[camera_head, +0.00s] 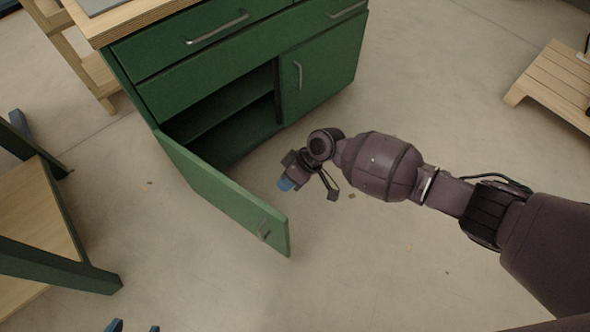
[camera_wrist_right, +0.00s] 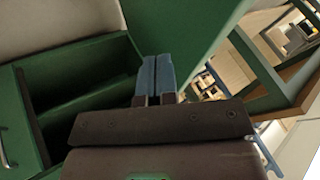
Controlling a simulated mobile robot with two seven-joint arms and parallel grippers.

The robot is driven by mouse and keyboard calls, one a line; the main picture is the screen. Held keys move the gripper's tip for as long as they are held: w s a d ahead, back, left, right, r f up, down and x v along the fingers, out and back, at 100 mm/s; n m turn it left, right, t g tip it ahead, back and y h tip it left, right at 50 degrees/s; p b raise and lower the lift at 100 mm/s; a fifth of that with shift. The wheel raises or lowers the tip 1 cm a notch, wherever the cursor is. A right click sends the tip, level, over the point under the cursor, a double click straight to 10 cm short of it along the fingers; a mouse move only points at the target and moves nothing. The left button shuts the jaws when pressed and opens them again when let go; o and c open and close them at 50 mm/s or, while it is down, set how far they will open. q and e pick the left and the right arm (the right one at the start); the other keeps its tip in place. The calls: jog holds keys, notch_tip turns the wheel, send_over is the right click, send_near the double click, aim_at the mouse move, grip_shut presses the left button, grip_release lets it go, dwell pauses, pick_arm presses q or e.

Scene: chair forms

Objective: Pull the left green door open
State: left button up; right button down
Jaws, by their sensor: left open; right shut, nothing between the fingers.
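My right gripper (camera_head: 286,184) is in front of the open compartment, on the door's inner side. Its blue fingertips are shut together and empty, as the right wrist view (camera_wrist_right: 156,76) shows. The door's green inner face also shows in that view (camera_wrist_right: 185,30), close beyond the fingertips; I cannot tell whether they touch. My left gripper (camera_head: 135,327) shows only as two separate blue tips at the bottom edge, open, away from the door.
The cabinet's right door (camera_head: 318,72) is closed, and a closed drawer (camera_head: 210,35) sits above. A wood-topped green-framed piece of furniture (camera_head: 35,225) stands left of the door. A low slatted wooden platform (camera_head: 560,80) is at right. The floor in front is mostly clear.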

jog(key=shift+s+a+f, duration=0.3)
jog(key=shift+s+a, duration=0.5)
jog(key=shift+a, duration=0.1)
jog(key=shift+s+a+f, duration=0.25)
jog(key=shift+s+a, duration=0.55)
jog(key=shift+a, duration=0.05)
